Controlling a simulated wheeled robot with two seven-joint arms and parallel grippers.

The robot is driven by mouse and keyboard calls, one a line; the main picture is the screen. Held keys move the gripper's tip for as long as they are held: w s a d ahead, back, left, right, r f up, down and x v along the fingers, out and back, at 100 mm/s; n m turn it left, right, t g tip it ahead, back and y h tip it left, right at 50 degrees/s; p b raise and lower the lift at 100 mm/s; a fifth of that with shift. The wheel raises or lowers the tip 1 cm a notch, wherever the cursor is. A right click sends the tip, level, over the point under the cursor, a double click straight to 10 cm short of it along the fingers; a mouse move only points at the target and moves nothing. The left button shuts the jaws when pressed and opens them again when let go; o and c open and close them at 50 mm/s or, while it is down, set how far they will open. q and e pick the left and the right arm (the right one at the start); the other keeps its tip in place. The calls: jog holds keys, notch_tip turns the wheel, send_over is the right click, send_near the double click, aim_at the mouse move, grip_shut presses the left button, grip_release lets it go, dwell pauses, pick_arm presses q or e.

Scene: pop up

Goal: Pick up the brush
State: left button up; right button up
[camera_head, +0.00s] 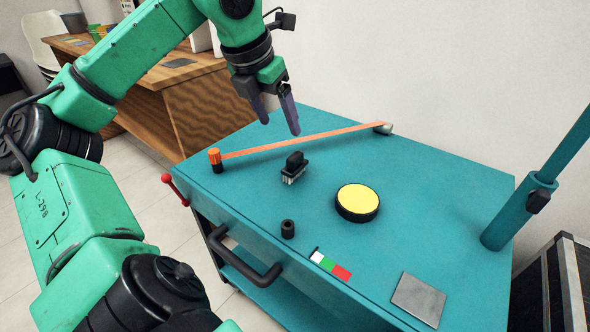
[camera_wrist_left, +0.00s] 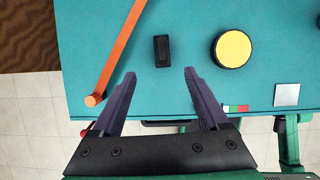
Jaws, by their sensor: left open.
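The brush (camera_head: 294,168) is small and black, with a block handle on top and pale bristles below. It stands on the teal cart top (camera_head: 420,205), left of the yellow button. In the wrist view the brush (camera_wrist_left: 161,50) shows from above as a dark upright rectangle, just beyond the fingertips and roughly centred between them. My left gripper (camera_head: 279,122) is open and empty, in the air above the cart. Its two purple fingers also show in the wrist view (camera_wrist_left: 159,73), apart and not touching the brush. My right gripper is not in view.
An orange strip (camera_head: 305,139) runs across the cart from an orange-capped post (camera_head: 215,160). A yellow round button (camera_head: 357,202), a black cylinder (camera_head: 288,229) and a grey plate (camera_head: 418,300) are on the top. A teal post (camera_head: 535,190) rises at right.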

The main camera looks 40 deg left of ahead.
aim_at(293, 156)
pick_arm(q)
jog(key=b+x, duration=0.1)
jog(key=x, duration=0.7)
jog(key=shift+w+f+b, duration=0.15)
jog(key=shift+f+b, duration=0.15)
jog(key=shift+f, duration=0.05)
jog(key=x, duration=0.5)
jog(key=shift+d+f, duration=0.1)
jog(key=shift+d, duration=0.1)
jog(key=shift+w+f, duration=0.1)
jog(key=shift+f, duration=0.15)
grip_shut()
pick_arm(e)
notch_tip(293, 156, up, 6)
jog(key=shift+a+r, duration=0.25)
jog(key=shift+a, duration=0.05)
pick_arm(q)
jog(key=shift+r, duration=0.1)
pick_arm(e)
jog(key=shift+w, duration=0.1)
